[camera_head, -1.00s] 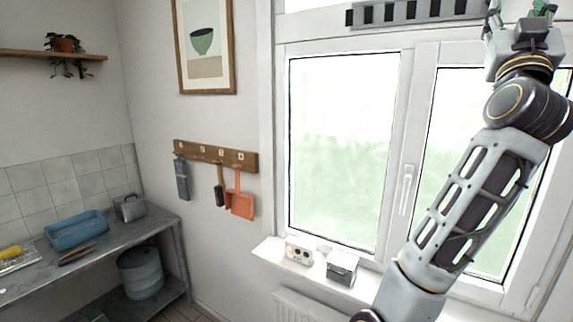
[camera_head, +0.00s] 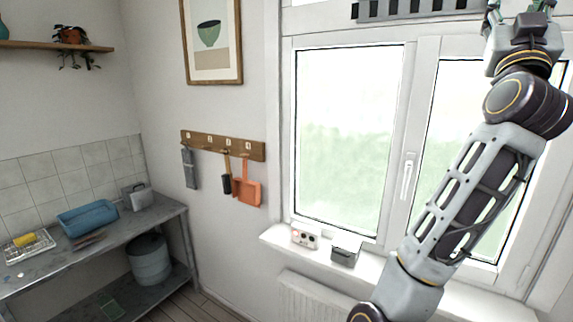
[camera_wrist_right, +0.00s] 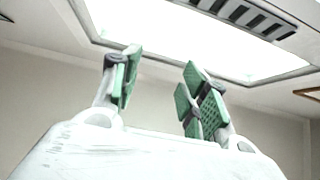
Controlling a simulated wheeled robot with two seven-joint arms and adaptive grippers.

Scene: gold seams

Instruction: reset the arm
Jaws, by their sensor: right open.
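My right arm rises along the right side of the head view, in front of the window (camera_head: 349,140). Its gripper is at the top edge there, mostly cut off. In the right wrist view my right gripper (camera_wrist_right: 160,88) is open, its green pads apart with nothing between them. It points up toward a bright window or light panel and a dark slatted vent (camera_wrist_right: 245,14). My left gripper is in neither view.
A wooden hook rail (camera_head: 222,146) holds an orange dustpan (camera_head: 249,192), a brush and a grey tool. A small grey box (camera_head: 345,253) and a white socket-like box (camera_head: 304,236) stand on the windowsill. A blue tray (camera_head: 87,218) sits on the left bench, above a bucket (camera_head: 149,260).

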